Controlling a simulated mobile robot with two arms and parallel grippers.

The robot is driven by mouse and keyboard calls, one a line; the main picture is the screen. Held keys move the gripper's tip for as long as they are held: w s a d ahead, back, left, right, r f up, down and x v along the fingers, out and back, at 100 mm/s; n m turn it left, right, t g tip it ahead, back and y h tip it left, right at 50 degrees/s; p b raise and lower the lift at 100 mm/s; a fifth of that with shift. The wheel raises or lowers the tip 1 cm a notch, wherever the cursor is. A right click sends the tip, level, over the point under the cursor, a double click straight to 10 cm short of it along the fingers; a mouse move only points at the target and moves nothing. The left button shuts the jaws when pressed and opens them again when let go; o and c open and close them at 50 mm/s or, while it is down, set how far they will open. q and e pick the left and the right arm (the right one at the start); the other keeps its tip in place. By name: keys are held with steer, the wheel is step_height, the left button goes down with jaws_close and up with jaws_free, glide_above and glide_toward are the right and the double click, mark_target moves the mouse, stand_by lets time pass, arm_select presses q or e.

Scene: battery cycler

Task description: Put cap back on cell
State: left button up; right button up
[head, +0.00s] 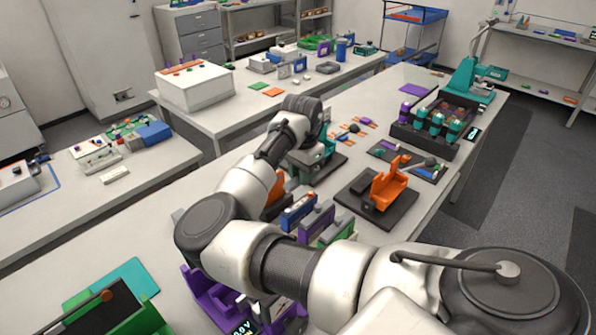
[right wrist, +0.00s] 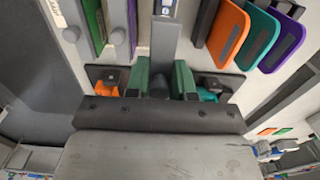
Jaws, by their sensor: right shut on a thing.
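My right gripper (head: 306,150) reaches down over a dark base with a teal fixture (head: 329,149) at mid-bench. In the right wrist view, the gripper (right wrist: 161,82) is shut on a small dark thing (right wrist: 159,86) between two green parts. Most of the held thing is hidden, so I cannot tell whether it is the cap. Several teal-topped cells (head: 437,122) stand in a dark rack at the far right of the bench. I cannot tell which cell lacks its cap. My left gripper is not in view.
An orange holder (head: 389,184) stands on a black base right of the gripper. Blue, purple and green upright pieces (head: 316,220) stand nearer, partly behind my arm.

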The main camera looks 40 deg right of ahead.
mark_target(298, 205)
steer(key=shift+w+f+b, duration=0.25)
steer(key=shift+f+b, duration=0.55)
steer(key=shift+f, duration=0.3)
step_height(298, 205, down, 2)
steer(key=b, duration=0.2)
steer(key=shift+b, duration=0.3)
steer(key=shift+f, duration=0.85)
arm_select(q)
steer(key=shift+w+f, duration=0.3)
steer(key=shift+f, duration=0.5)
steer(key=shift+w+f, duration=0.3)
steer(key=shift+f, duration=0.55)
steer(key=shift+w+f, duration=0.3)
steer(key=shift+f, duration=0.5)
arm_select(e)
steer(key=shift+f, duration=0.3)
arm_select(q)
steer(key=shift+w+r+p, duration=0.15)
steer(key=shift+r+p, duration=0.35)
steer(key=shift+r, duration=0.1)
arm_select(e)
steer(key=shift+a+f, duration=0.1)
steer(key=shift+a, duration=0.15)
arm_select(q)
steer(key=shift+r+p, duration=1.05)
arm_select(e)
steer(key=shift+f, duration=0.15)
